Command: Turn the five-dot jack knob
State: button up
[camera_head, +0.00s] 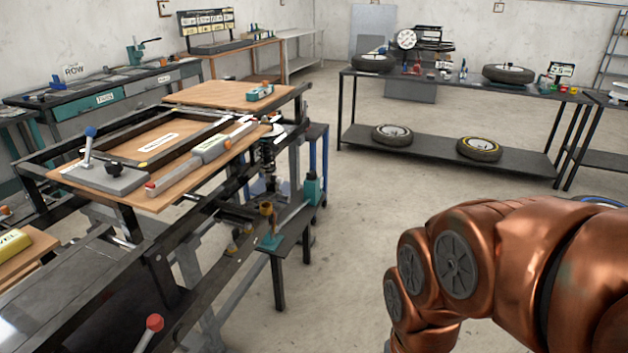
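I cannot make out a five-dot mark on any knob; such marks are too small or hidden here. A black knob (113,167) sits on a grey plate (95,180) on the left wooden board. A lever with a blue ball (90,132) stands on the same plate. A lever with a red ball (154,322) rises at the lower edge. A small yellow-brown knob (265,208) sits near a teal bracket (270,240) on the frame. My copper arm shows at the lower right, well apart from these. My gripper is out of view.
A dark metal frame with wooden boards (215,93) fills the left. A black shelf table (440,148) with tires stands at the back right. A workbench (95,103) lines the left wall. The grey floor (350,230) between frame and shelf is clear.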

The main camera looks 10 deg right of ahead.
aim_at(311, 175)
jog(key=z, duration=0.65)
jog(key=i, duration=1.25)
jog(key=z, duration=0.35)
jog(key=i, duration=1.45)
jog(key=u, duration=1.5)
jog(key=i, duration=0.95)
jog(key=u, duration=0.95)
